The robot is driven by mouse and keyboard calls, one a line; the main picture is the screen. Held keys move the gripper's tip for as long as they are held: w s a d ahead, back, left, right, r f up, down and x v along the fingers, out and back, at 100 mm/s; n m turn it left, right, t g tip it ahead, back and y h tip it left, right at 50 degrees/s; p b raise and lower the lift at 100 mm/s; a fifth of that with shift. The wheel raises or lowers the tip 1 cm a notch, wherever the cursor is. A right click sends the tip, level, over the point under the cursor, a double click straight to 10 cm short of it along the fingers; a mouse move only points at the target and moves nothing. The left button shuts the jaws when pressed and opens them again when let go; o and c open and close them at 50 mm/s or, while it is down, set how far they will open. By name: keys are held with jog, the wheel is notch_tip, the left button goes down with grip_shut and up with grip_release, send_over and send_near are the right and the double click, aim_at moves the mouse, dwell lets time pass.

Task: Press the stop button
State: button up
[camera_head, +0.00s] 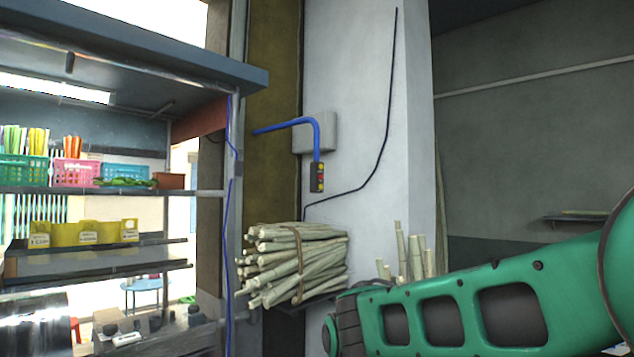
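A small control box (317,177) with yellow and red buttons is fixed to the white pillar, under the end of a bent blue pipe. The buttons are too small to tell which one is the stop button. My green arm reaches in from the lower right, below and to the right of the box. My gripper is outside the picture, so its state does not show.
A bundle of cane (300,262) rests on a ledge just below the control box. More cane stalks (415,255) stand to its right. A metal shelf unit (110,190) with coloured baskets stands at left. The pillar face (345,130) around the box is mostly bare.

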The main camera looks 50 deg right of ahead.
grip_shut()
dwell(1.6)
